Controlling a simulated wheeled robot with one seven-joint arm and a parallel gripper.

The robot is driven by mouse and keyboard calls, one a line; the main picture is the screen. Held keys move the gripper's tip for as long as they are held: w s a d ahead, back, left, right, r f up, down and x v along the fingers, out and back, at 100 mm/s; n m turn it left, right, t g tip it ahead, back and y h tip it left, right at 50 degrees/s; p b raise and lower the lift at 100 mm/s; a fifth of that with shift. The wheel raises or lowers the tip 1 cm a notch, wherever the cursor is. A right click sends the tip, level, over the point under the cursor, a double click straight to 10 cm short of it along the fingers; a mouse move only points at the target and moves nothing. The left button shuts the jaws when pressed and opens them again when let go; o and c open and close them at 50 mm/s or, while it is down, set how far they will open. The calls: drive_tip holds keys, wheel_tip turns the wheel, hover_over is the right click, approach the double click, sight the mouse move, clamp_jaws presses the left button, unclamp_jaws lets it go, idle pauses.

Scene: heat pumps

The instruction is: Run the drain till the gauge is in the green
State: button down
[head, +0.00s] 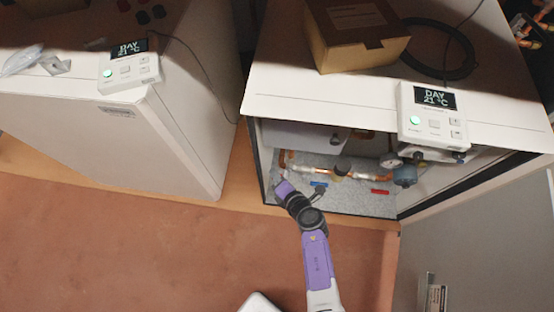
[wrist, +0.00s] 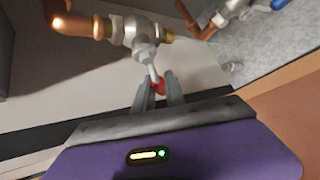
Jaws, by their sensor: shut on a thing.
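In the wrist view, my gripper (wrist: 158,92) is shut on a small red valve handle (wrist: 159,86). The handle's grey stem leads up to a silver valve body (wrist: 140,35) on a copper pipe (wrist: 75,20). In the head view, my gripper (head: 282,180) reaches into the left side of the open heat pump cabinet (head: 345,201), and the handle it holds is hidden there. A round gauge (head: 391,160) sits at the cabinet's right, below the control panel (head: 432,115). Its face is too small to read.
Inside are a blue lever (head: 318,184) and another red lever (head: 380,191). An open grey door (head: 480,240) stands at the right. A cardboard box (head: 355,35) and black hose (head: 450,62) lie on top. A second closed unit (head: 150,140) stands left. The floor in front is clear.

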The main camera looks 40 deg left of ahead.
drive_tip(key=shift+d, duration=0.1)
drive_tip(key=c, duration=1.4)
unclamp_jaws()
drive_tip(key=shift+p+v, duration=2.65)
drive_tip(key=shift+v, duration=1.2)
